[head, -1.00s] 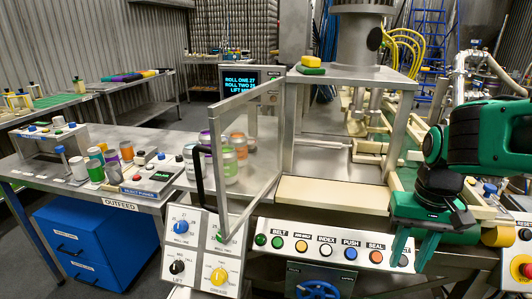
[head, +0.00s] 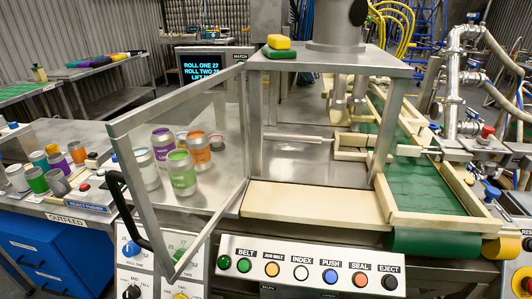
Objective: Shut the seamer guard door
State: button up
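The seamer guard door (head: 180,97) is a clear panel in a grey metal frame. It stands open, swung out to the left and towards me from the left front post of the seamer (head: 254,125). Its black handle (head: 124,208) is on the free edge, at the left. The front opening of the seamer is uncovered, with a cream ledge (head: 315,202) along its bottom. My gripper is not in view now.
Several cans (head: 182,175) show through the door panel. A button panel (head: 310,266) and a knob panel (head: 128,262) stand in front and below. The outfeed table (head: 85,218) is at left. A green belt (head: 440,185) runs at right. A yellow-and-green sponge (head: 279,46) lies on top.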

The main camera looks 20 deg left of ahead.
aim_at(182, 155)
jog(key=z, duration=1.5)
jog(key=k, duration=1.8)
jog(key=u, duration=1.7)
jog(key=i, duration=1)
